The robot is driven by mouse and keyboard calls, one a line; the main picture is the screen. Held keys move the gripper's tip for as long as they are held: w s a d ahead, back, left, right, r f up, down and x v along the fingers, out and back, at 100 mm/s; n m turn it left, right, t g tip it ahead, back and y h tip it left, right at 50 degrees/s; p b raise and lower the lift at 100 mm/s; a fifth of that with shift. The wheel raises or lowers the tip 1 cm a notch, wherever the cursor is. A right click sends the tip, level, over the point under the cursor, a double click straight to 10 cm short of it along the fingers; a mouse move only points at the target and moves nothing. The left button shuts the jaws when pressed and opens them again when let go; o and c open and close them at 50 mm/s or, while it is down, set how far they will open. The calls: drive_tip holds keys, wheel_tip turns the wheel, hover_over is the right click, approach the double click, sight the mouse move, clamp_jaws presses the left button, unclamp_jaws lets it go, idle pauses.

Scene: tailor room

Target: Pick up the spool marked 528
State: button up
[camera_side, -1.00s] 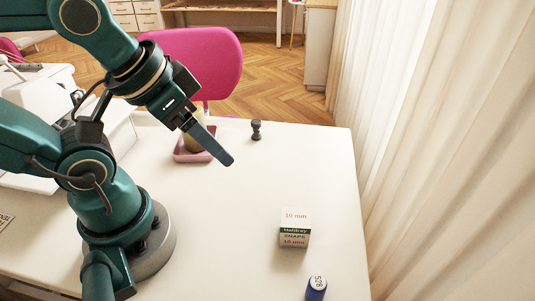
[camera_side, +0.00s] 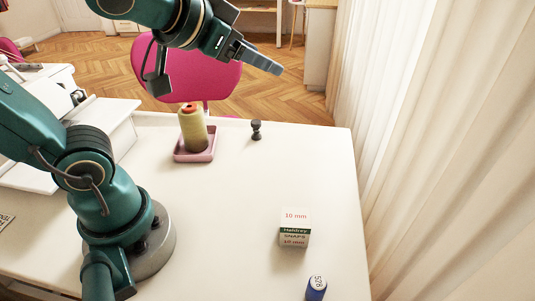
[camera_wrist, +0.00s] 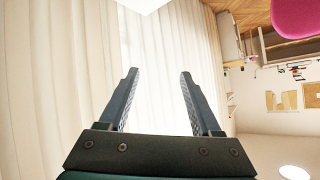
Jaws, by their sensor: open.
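A small blue spool with a white top marked 528 (camera_side: 316,288) stands upright near the front right of the white table in the side view. My gripper (camera_side: 278,70) is high up at the far side, well away from the spool and above the table's far edge. In the wrist view my gripper (camera_wrist: 158,82) shows two separate fingers with nothing between them; it is open and empty. The spool is not seen in the wrist view.
A snaps box (camera_side: 295,229) stands behind the spool. A pink tray (camera_side: 181,156) holds a yellow-green thread cone (camera_side: 193,130). A small dark object (camera_side: 256,130) stands to its right. White curtains (camera_side: 430,150) hang along the right. The table's middle (camera_side: 230,210) is clear.

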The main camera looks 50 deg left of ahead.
drive_tip(key=w+d+r+m+t+h, duration=0.2)
drive_tip(key=w+d+m+t+h, duration=0.1)
drive_tip(key=w+d, duration=0.1)
drive_tip(key=m+g+h, duration=1.1)
drive_tip(key=m+h, duration=0.1)
drive_tip(key=h, duration=0.1)
hover_over(321, 285)
drive_tip(key=a, duration=0.2)
wheel_tip(321, 285, down, 6)
wheel_tip(321, 285, down, 18)
drive_tip(key=shift+s+a+r, duration=0.1)
drive_tip(key=shift+s+a, duration=0.05)
drive_tip(key=shift+y, duration=0.3)
drive_tip(key=shift+x, duration=2.5)
clamp_jaws()
